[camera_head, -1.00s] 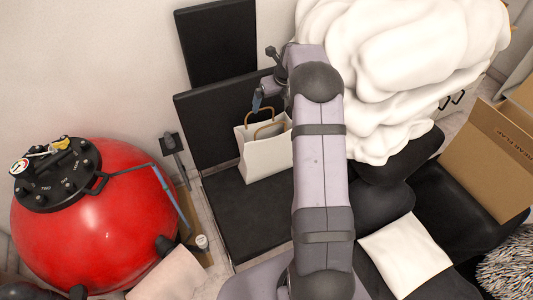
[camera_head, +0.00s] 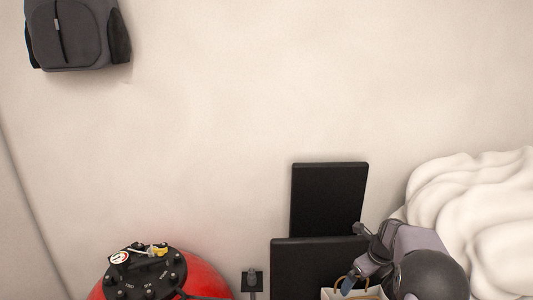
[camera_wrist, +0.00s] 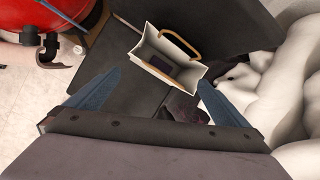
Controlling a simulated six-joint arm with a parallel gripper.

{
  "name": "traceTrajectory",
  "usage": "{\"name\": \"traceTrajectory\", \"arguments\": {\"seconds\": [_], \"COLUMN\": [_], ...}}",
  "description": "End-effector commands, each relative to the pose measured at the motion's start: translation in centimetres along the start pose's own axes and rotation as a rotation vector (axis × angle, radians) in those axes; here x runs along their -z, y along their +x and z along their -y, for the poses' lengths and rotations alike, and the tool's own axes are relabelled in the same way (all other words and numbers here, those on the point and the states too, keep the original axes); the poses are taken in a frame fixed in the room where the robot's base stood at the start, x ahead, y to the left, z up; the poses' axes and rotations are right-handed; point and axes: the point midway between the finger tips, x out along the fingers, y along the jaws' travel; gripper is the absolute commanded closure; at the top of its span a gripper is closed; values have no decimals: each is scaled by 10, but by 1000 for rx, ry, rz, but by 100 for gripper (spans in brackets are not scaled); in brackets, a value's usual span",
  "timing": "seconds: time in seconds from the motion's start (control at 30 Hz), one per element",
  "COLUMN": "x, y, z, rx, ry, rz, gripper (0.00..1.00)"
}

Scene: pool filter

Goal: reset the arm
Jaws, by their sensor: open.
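My gripper (camera_wrist: 160,90) is open in the wrist view, with its two blue fingers spread wide and nothing between them. A white paper bag (camera_wrist: 166,62) with tan handles stands beyond the fingertips on a dark seat. In the head view my arm is at the lower right, and the gripper (camera_head: 352,286) shows only in part there, above the bag (camera_head: 340,294), which is cut off by the bottom edge.
A red pool filter (camera_head: 208,279) with a black valve top (camera_head: 146,274) is at the lower left. Black panels (camera_head: 329,199) stand against the wall. A white bulky heap (camera_head: 478,215) is at the right. A backpack (camera_head: 76,35) hangs upper left. The wall between is clear.

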Motion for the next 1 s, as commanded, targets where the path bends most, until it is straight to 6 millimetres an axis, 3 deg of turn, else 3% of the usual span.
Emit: {"name": "traceTrajectory", "arguments": {"seconds": [0.27,0.6,0.8,1.0], "x": [26,95,146,183], "y": [-45,-91,-110,-120], "z": [-92,-196,-244,-272], "rx": [-86,-241,-345,-422], "ry": [-752,-1694,-2197,-2526], "rz": [-55,-51,-7,46], "gripper": [0,0,0,0]}}
